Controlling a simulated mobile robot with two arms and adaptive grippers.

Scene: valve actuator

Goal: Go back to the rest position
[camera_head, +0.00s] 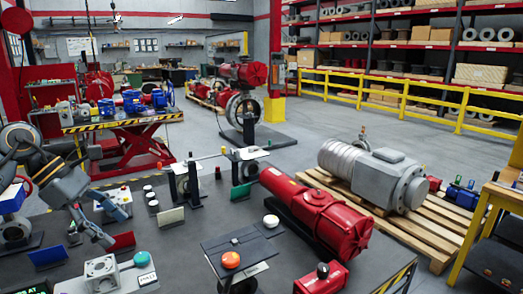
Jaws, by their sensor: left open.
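My left gripper (115,229) is at the lower left, with its grey arm coming in from the left edge. Its two fingers are spread apart, and no object shows between them. My right gripper is not in view.
A silver motor (375,174) lies on a pallet at right. Grey floor is open behind.

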